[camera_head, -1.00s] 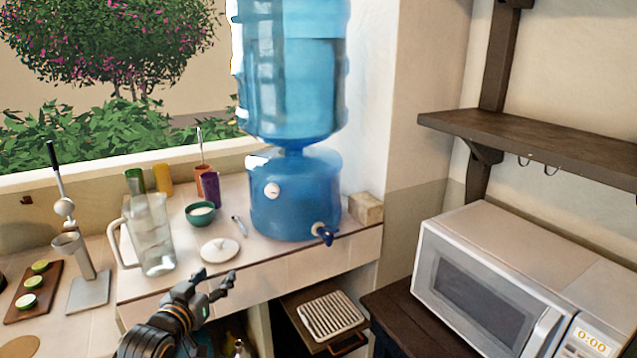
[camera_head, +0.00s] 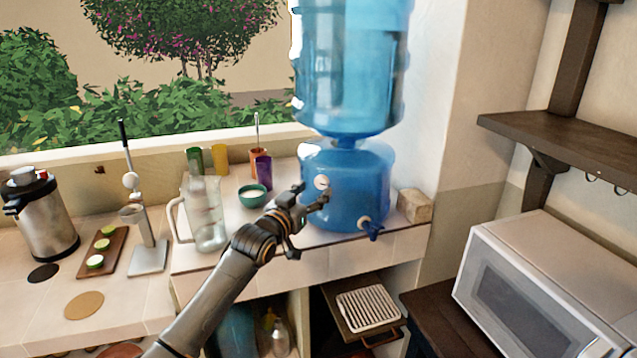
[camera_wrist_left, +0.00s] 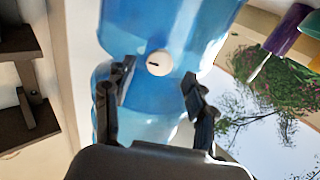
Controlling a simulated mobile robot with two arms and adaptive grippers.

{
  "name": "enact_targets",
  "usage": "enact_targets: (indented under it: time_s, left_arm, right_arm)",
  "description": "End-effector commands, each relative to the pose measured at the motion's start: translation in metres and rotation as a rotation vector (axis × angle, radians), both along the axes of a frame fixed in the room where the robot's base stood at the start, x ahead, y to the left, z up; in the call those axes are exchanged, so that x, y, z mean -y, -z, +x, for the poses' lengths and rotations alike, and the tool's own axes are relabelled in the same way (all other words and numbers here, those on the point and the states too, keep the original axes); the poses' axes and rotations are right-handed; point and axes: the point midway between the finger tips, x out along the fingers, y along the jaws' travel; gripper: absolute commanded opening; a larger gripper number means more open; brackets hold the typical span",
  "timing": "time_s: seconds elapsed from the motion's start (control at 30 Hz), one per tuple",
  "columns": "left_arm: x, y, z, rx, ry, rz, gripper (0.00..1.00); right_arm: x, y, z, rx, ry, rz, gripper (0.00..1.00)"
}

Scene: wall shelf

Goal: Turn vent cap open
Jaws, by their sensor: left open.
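The white round vent cap (camera_head: 322,182) sits on the front of the blue water dispenser base (camera_head: 345,200), under the large blue bottle (camera_head: 352,60). In the left wrist view the cap (camera_wrist_left: 159,62) has a short dark mark and lies beyond and between the fingertips. My left gripper (camera_head: 312,197) is open and empty, in front of the dispenser close to the cap. It also shows in the left wrist view (camera_wrist_left: 158,88), with fingers apart on both sides of the cap and no contact visible. My right gripper is not in view.
A spigot (camera_head: 370,228) juts from the dispenser's lower front. A glass pitcher (camera_head: 207,215), green bowl (camera_head: 252,195) and purple cup (camera_head: 264,172) stand left of it. A stone block (camera_head: 414,205) is at right. A microwave (camera_head: 545,285) stands at lower right.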

Motion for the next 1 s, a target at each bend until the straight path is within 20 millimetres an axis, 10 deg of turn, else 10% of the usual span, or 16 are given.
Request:
enact_targets:
  time_s: [0.73, 1.0]
  left_arm:
    - [0.017, 0.0, 0.034, 0.0, 0.0, 0.0, 0.56]
    - [0.017, 0.0, 0.033, 0.0, 0.0, 0.0, 0.02]
  right_arm:
    - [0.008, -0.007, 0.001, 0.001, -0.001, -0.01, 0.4]
    - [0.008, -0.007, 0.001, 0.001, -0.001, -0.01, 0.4]
